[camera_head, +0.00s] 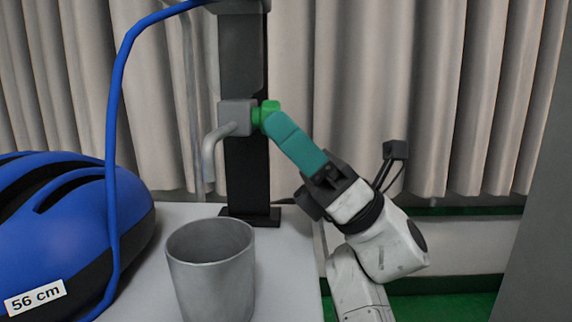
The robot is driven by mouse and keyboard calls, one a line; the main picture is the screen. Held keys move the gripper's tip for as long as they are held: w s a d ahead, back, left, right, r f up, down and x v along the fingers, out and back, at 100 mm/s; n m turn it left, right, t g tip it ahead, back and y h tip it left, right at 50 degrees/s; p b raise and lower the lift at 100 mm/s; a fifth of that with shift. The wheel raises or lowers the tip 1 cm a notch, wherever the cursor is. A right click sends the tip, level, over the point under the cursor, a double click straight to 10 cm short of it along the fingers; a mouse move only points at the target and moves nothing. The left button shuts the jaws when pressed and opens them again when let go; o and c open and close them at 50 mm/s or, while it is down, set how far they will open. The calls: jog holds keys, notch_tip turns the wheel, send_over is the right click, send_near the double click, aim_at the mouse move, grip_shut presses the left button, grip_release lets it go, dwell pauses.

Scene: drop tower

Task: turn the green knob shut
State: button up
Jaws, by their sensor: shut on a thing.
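The green knob (257,115) sits on the right side of a grey tap body (236,117), which is fixed to a dark upright post (247,165). A bent grey spout (211,150) comes out of the tap body on the left and points down. My gripper (270,117) reaches in from the lower right with teal fingers and is shut on the green knob. The fingertips cover part of the knob, so how far it is turned cannot be told.
A grey cup (212,275) stands on the white table (290,270), below and in front of the spout. A blue helmet (75,215) marked "56 cm" lies at the left. A blue hose (112,130) hangs beside it. Curtains (370,70) hang behind.

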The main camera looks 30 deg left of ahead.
jog(key=shift+w+a+f+n+g+h, duration=0.1)
jog(key=shift+n+g+h, duration=0.85)
jog(key=shift+n, duration=0.45)
jog(key=shift+w+n+g+h, duration=0.1)
jog(key=shift+n+g+h, duration=0.85)
jog(key=shift+n, duration=0.45)
jog(key=shift+n+g, duration=0.4)
jog(key=o, duration=1.1)
jog(key=shift+c, duration=0.2)
jog(key=p+v, duration=0.2)
jog(key=v, duration=0.8)
jog(key=shift+w+d+f, duration=0.15)
jog(key=shift+w+d, duration=0.1)
jog(key=shift+w, duration=0.05)
